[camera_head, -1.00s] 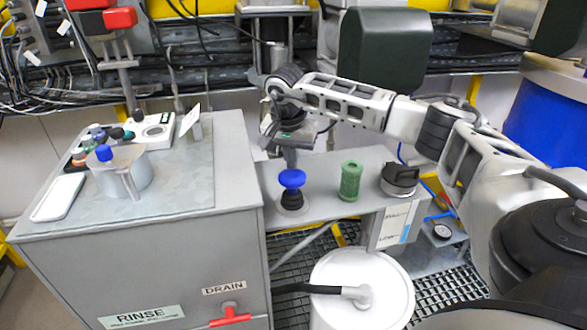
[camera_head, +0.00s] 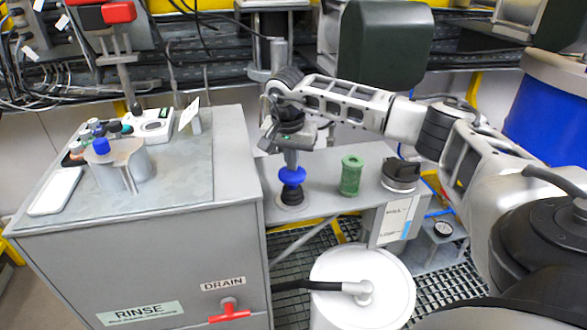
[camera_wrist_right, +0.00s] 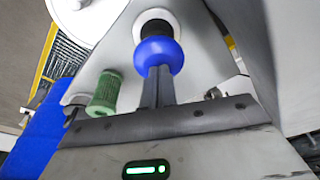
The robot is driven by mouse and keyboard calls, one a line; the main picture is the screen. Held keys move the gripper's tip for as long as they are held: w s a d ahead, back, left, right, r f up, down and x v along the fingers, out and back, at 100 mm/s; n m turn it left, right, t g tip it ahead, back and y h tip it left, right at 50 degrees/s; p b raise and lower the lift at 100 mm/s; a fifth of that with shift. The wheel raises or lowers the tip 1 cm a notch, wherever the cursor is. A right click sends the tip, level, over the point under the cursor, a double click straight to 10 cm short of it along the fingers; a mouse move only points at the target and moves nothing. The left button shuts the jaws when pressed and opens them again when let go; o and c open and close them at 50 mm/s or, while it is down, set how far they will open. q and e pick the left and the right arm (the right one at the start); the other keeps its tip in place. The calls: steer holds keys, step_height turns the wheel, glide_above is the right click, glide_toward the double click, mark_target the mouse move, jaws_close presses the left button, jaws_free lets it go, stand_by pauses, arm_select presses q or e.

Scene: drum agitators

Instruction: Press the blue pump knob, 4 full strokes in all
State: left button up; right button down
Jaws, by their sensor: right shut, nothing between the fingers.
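The blue pump knob (camera_head: 292,176) stands on a black ribbed bellows base (camera_head: 291,195) on the grey shelf. My right gripper (camera_head: 291,163) points down with its fingers shut and empty, its tips at the top of the knob. In the right wrist view the blue knob (camera_wrist_right: 158,56) lies right at the tips of the shut fingers (camera_wrist_right: 157,78) and looks touched by them. The black base shows beyond it. My left gripper is not in view.
A green ribbed cylinder (camera_head: 351,175) and a black-topped round fitting (camera_head: 400,174) stand right of the knob. The grey rinse cabinet (camera_head: 235,160) rises close on the left. A white drum lid (camera_head: 362,285) is below in front.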

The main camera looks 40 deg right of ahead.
steer(key=shift+a+b+x, duration=0.1)
steer(key=shift+b+x, duration=0.25)
steer(key=shift+x, duration=0.3)
steer(key=shift+a+b+x, duration=0.15)
steer(key=shift+b+x, duration=0.2)
steer(key=shift+x, duration=0.3)
steer(key=shift+s, duration=0.2)
steer(key=shift+a, duration=0.1)
steer(key=shift+p+v, duration=1.15)
steer(key=shift+w+d+r+p, duration=0.15)
steer(key=shift+r+p, duration=0.1)
steer(key=shift+r, duration=0.3)
steer(key=shift+w+d+r+p, duration=0.1)
steer(key=shift+r+p, duration=0.15)
steer(key=shift+r, duration=0.35)
